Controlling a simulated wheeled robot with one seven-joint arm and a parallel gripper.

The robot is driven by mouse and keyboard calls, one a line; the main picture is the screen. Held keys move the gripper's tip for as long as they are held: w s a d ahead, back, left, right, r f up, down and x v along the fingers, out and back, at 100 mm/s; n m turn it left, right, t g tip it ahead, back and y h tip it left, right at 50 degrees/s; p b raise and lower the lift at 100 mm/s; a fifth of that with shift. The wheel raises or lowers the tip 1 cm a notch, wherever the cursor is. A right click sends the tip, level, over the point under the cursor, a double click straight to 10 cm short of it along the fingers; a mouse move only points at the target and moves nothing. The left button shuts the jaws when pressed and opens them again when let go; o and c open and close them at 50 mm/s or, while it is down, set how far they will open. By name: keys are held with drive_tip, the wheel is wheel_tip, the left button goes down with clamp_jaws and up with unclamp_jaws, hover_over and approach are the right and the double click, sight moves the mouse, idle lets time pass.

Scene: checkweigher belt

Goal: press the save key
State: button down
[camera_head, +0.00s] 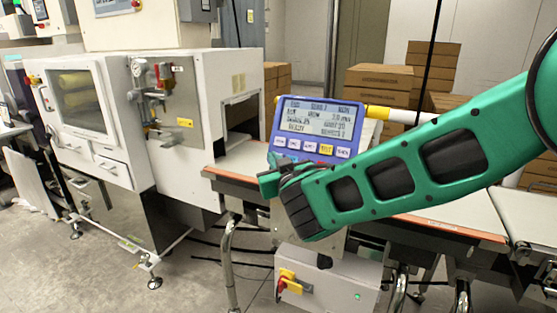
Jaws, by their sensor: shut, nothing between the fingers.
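A blue control panel (276,130) with a lit text screen (318,118) stands above the belt near the middle of the view. A row of keys runs along its lower edge. One key is yellow (326,149); the others, such as the one at the right end (343,153), are white. The key labels are too small to read, so I cannot tell which is the save key. My gripper (270,170) is shut and empty, in front of the panel's lower left corner. My green arm reaches in from the right and covers the area just below the panel.
The conveyor belt (460,215) with its orange-edged rail runs behind and below my arm. A white machine (100,120) with a window stands at left. A grey cabinet (335,280) with a red and yellow switch (289,281) sits below. Stacked cartons (380,85) stand behind.

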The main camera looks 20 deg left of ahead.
drive_tip(key=shift+w+f, duration=0.25)
drive_tip(key=shift+w, duration=0.3)
idle(0.8)
drive_tip(key=shift+s, duration=0.15)
drive_tip(key=shift+s+r, duration=0.35)
drive_tip(key=shift+s, duration=0.25)
idle(0.3)
drive_tip(key=shift+s+a+r, duration=0.1)
drive_tip(key=shift+s+r, duration=0.3)
drive_tip(key=shift+s, duration=0.35)
drive_tip(key=shift+s+a+r, duration=0.1)
drive_tip(key=shift+s+r, duration=0.25)
drive_tip(key=shift+s, duration=0.4)
drive_tip(key=shift+s+a+r, duration=0.1)
drive_tip(key=shift+s+r, duration=0.3)
drive_tip(key=shift+s, duration=0.35)
drive_tip(key=shift+s+a+r, duration=0.1)
drive_tip(key=shift+s+r, duration=0.35)
drive_tip(key=shift+s, duration=0.45)
drive_tip(key=shift+s+r, duration=0.45)
drive_tip(key=shift+s, duration=0.4)
drive_tip(key=shift+s+a+r, duration=0.1)
drive_tip(key=shift+s+r, duration=0.35)
drive_tip(key=shift+s, duration=0.45)
